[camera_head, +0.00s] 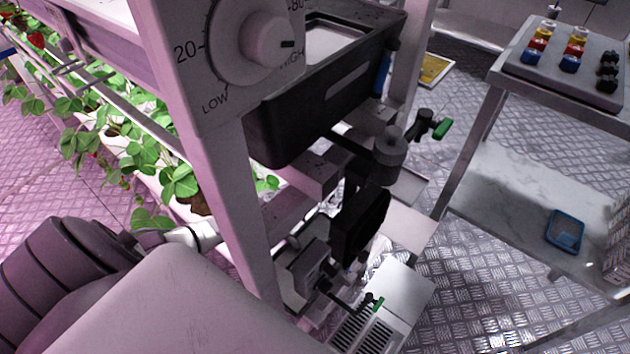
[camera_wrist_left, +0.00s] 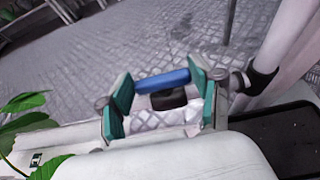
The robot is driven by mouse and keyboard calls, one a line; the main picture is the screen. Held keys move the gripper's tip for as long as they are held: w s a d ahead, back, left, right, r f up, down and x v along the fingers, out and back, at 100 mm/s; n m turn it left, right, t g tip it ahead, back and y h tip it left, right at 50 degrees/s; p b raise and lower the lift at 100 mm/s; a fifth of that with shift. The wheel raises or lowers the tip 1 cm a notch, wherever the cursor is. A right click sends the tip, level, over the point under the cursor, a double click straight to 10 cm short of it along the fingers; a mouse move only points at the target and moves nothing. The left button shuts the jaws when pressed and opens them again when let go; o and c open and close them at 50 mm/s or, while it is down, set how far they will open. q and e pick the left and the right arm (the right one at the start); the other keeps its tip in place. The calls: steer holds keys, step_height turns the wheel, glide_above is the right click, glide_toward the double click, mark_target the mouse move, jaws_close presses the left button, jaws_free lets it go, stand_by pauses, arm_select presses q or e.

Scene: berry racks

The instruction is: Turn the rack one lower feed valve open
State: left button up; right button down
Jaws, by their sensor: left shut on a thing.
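In the left wrist view my left gripper (camera_wrist_left: 160,95) has its teal finger pads on the two ends of a blue bar (camera_wrist_left: 162,80), which looks like a valve handle. A dark block (camera_wrist_left: 168,98) shows just behind the bar. In the head view my left arm (camera_head: 170,310) comes in at the lower left, and I cannot make out its fingertips there. In that view a lever with a green end (camera_head: 441,129) sits high on the rack, and a smaller one with a green end (camera_head: 377,303) sits low. My right gripper is out of view.
The rack's post (camera_head: 215,160) carries a LOW–HIGH dial (camera_head: 268,40), with a black tank (camera_head: 320,110) beside it. Strawberry plants (camera_head: 130,150) grow at left. A metal cart (camera_head: 500,95) stands at right, with a blue tray (camera_head: 565,231) on its lower shelf. Tread-plate floor lies between.

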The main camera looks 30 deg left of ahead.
arm_select(q)
steer(key=o, duration=1.1)
steer(key=shift+o, duration=0.2)
steer(key=shift+s, duration=0.1)
steer(key=v, duration=1.1)
steer(key=shift+s+r, duration=0.2)
steer(key=shift+s, duration=0.2)
steer(key=shift+s+f, duration=0.1)
